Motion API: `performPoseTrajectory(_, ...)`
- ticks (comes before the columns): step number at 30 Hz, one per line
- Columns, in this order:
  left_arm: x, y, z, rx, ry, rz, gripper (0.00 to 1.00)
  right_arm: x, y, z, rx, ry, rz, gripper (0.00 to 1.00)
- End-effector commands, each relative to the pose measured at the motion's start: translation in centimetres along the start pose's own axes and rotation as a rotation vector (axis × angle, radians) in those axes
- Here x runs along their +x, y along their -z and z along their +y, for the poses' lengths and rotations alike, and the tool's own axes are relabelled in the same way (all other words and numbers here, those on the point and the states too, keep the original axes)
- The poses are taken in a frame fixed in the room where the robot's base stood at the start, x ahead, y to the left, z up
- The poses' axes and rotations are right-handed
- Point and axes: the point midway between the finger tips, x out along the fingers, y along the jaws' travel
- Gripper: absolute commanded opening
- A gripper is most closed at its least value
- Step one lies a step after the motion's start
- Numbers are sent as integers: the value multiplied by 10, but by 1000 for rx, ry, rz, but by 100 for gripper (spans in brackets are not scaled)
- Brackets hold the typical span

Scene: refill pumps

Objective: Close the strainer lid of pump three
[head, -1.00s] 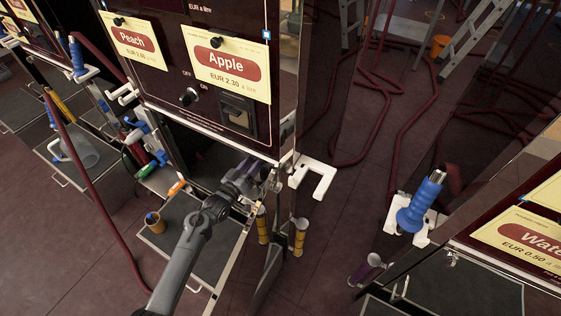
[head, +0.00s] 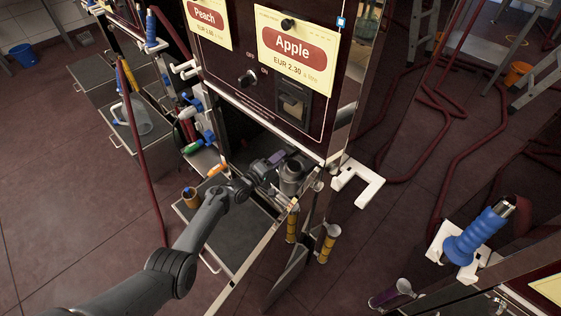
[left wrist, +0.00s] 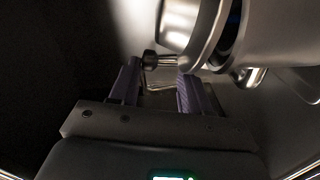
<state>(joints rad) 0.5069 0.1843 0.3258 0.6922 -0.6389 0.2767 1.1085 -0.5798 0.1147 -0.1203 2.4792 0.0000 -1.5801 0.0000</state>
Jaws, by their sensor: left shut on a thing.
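The metal strainer (head: 291,178) sits low under the panel with the Apple sign (head: 298,46); no pump number is readable. My left gripper (head: 278,160) reaches in beside it, partly hidden by its own wrist. In the left wrist view, a shiny round metal part (left wrist: 190,25), which seems to be the strainer lid, stands tilted beside a metal body (left wrist: 265,35). A short rod with a dark knob (left wrist: 150,60) lies at the tips of my purple-lined left fingers (left wrist: 158,80). The fingers are shut on this lid handle, though the contact is partly hidden. My right gripper is not in view.
An open drawer (head: 232,230) lies below my left arm, with an orange-brown cup (head: 190,196) at its corner. A white bracket (head: 357,184) juts from the cabinet's right side. Yellow canisters (head: 328,243) hang below. Red hoses (head: 455,155) cross the floor.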

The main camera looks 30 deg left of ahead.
Motion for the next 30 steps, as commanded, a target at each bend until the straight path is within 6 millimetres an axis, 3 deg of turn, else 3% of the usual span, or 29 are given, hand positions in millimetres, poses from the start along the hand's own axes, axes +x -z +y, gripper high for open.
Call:
performPoseTrajectory(9,0,2,-15,-119,0,1,0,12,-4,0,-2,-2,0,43)
performPoseTrajectory(25,0,2,-16,-142,-1,0,0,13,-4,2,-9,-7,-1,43)
performPoseTrajectory(26,0,2,-16,-142,-1,0,50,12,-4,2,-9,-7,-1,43)
performPoseTrajectory(30,0,2,-16,-141,0,0,72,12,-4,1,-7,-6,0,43)
